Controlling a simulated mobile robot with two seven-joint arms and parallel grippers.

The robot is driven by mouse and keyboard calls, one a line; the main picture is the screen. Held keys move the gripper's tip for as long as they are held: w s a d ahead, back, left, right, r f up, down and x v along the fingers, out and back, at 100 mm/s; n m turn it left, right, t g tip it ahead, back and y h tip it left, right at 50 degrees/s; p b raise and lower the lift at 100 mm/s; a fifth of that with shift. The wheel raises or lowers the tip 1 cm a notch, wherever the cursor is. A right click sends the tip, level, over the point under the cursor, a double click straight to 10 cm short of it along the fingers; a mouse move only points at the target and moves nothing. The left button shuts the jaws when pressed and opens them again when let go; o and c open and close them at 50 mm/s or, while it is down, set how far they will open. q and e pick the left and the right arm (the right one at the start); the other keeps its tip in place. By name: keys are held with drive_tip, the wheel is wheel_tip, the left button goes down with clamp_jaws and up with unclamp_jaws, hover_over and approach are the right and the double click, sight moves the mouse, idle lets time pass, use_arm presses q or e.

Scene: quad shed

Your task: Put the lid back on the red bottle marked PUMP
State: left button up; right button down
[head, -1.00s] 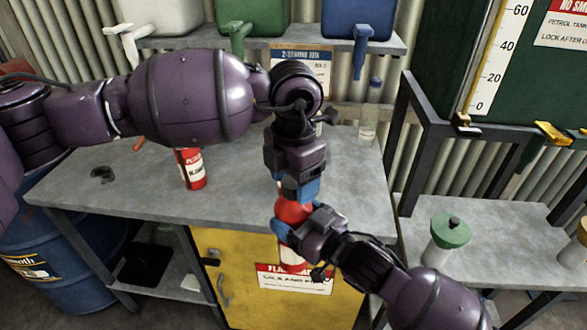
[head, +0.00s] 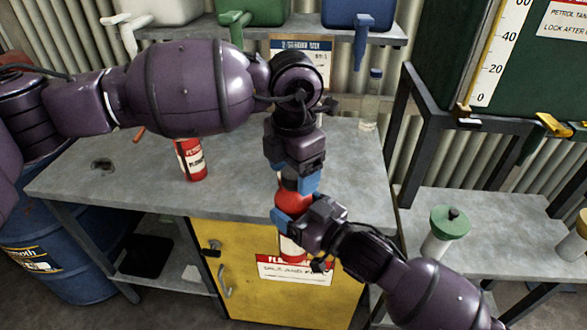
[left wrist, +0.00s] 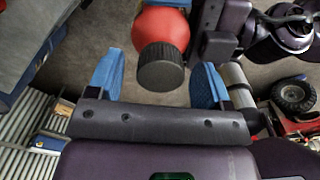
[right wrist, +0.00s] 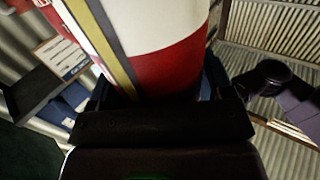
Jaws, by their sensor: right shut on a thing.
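A red bottle (head: 293,197) with a white lower band is held upright in front of the bench. My right gripper (head: 296,224) is shut on its side. Its label is partly hidden, and I cannot read PUMP on it. In the left wrist view a black ribbed lid (left wrist: 160,75) sits on top of the red bottle (left wrist: 160,30). My left gripper (head: 299,181) is above the bottle. Its blue fingers are spread on either side of the lid, with gaps in the left wrist view. The bottle (right wrist: 165,65) fills the right wrist view's upper middle.
Another red bottle (head: 190,160) with a white label stands on the grey bench (head: 230,195). A dark ring-like object (head: 102,165) lies at the bench's left. A clear bottle (head: 371,100) stands at the back. A green-lidded container (head: 447,228) stands on the right bench.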

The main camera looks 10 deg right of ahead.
use_arm(q)
wheel_tip(320, 180, up, 12)
idle(0.8)
idle(0.5)
